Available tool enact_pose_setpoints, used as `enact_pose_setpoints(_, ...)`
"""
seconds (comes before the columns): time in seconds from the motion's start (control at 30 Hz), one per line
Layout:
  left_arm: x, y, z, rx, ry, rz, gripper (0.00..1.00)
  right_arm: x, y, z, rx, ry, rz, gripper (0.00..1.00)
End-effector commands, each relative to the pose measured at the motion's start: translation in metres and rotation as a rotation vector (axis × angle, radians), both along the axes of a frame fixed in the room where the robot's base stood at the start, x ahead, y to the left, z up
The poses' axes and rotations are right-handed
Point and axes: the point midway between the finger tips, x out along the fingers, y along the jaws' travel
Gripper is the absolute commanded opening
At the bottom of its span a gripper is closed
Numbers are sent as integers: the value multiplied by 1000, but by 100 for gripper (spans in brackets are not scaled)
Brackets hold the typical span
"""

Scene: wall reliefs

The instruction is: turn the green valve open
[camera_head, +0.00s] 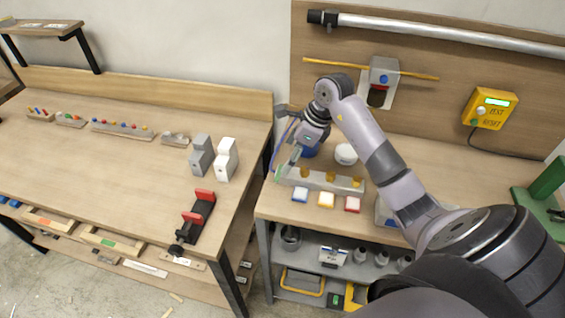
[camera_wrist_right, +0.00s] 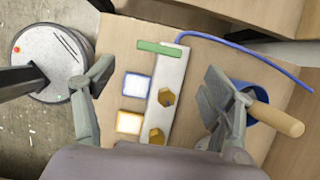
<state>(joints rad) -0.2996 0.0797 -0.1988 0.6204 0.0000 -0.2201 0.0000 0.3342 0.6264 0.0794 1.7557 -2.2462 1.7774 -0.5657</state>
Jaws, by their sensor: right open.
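The green valve handle (camera_wrist_right: 157,48) is a short flat bar at the far end of a pale manifold block (camera_wrist_right: 166,78) with brass hexagonal fittings. In the wrist view it lies roughly crosswise to the block. In the head view a small bit of green (camera_head: 278,175) shows at the block's left end, partly hidden by my gripper. My right gripper (camera_head: 289,160) is above that end of the block. In the wrist view its fingers (camera_wrist_right: 158,76) are spread wide on both sides of the block, with nothing between them. The handle lies beyond the fingertips. My left gripper is not in view.
Blue, yellow and red square buttons (camera_head: 326,200) sit along the block's front. A blue cup with a wooden-handled tool (camera_wrist_right: 277,118) is beside the right finger. A blue hose (camera_wrist_right: 240,48) runs past the handle. A white round container (camera_head: 346,154) stands behind the block.

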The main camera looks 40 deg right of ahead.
Motion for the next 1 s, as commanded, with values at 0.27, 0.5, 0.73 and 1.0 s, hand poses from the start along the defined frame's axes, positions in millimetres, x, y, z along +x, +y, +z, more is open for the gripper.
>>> enact_pose_setpoints(0.27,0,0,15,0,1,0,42,14,14,-44,4,2,1,77)
enact_pose_setpoints(0.5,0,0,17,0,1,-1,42,18,16,-59,0,1,1,77)
enact_pose_setpoints(0.73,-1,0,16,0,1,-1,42,18,16,-60,-1,0,2,77)
enact_pose_setpoints(1.0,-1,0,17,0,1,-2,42,18,16,-59,-1,0,2,59)
